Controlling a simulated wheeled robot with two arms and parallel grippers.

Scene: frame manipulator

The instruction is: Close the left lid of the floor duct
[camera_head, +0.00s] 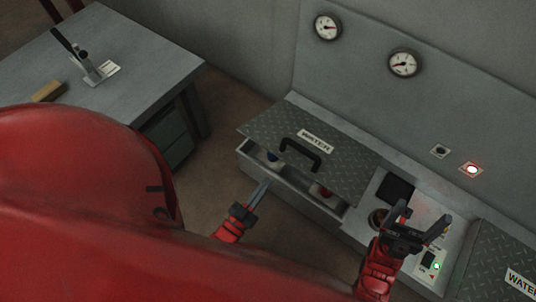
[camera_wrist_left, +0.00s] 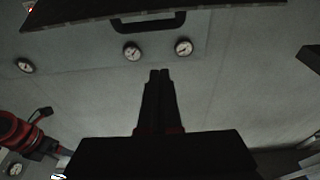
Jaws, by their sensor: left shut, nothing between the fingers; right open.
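The left lid (camera_head: 335,172) of the floor duct is a grey diamond-plate panel with a WATER label and a black handle (camera_head: 300,154). It sits raised over the duct box (camera_head: 290,186), with a gap along its front edge showing a blue and a red part inside. My left gripper (camera_head: 264,186) is shut and empty, in front of the box and below the lid's front edge. In the left wrist view, its fingers (camera_wrist_left: 160,75) are together, and the lid's dark edge (camera_wrist_left: 75,14) crosses the top. My right gripper (camera_head: 423,223) is open over the control panel.
The control panel (camera_head: 455,215) has a green light and a dark square. Another WATER lid (camera_head: 495,265) lies at the right. Gauges (camera_head: 403,63) and a lit red button (camera_head: 471,170) are on the wall. A grey table (camera_head: 130,60) stands at the left, with floor between.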

